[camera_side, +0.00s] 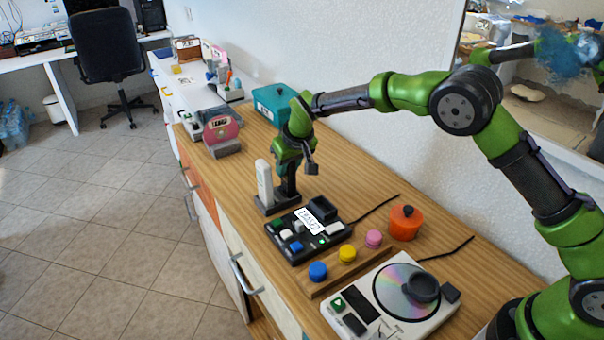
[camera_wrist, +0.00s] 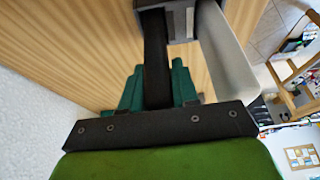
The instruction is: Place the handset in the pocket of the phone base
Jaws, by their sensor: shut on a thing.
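The phone base (camera_side: 270,207) is a low dark block on the wooden counter. My gripper (camera_side: 287,166) points down above the base's right side, shut on a dark upright bar, which I take to be the handset (camera_side: 290,185) of the task. In the wrist view, the dark bar (camera_wrist: 155,45) runs from between my teal fingers (camera_wrist: 157,88) to the grey base (camera_wrist: 181,8), with the pale slab (camera_wrist: 228,55) beside it. The pocket is hidden, so I cannot tell how deep the bar sits.
A black button box (camera_side: 293,250) with a cable stands close in front of the base. Beyond it are a board with coloured knobs (camera_side: 347,254), an orange pot (camera_side: 405,223) and a disc player (camera_side: 388,300). A teal box (camera_side: 268,100) stands behind my gripper.

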